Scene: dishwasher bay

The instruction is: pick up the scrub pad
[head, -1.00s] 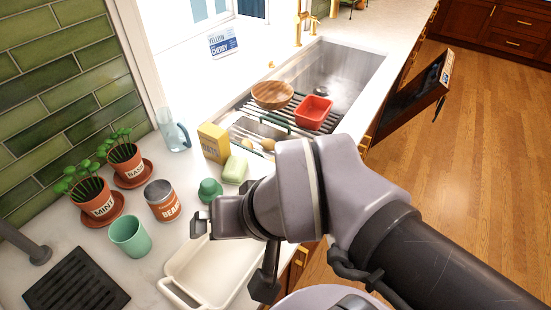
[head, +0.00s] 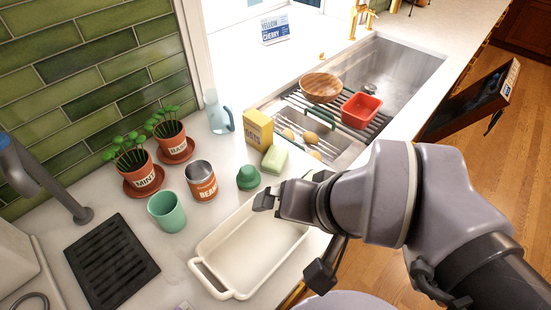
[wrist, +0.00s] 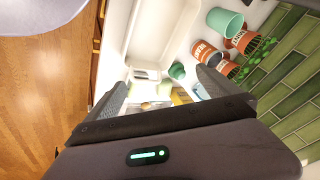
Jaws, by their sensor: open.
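A pale green block (head: 275,159), which looks like the scrub pad, lies on the counter in front of a yellow box, near the sink edge. My gripper (head: 266,198) is open and empty. In the head view it appears over the far end of the white tray, apart from the block and nearer to me. Its two fingers (wrist: 160,90) stand wide apart in the wrist view.
A teal dome-shaped item (head: 248,178) sits left of the block, close to the gripper. The yellow box (head: 258,129) stands behind it. The white tray (head: 212,277), bean can (head: 201,181), teal cup (head: 167,212) and glass jug (head: 217,112) are nearby. The sink (head: 410,70) is at right.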

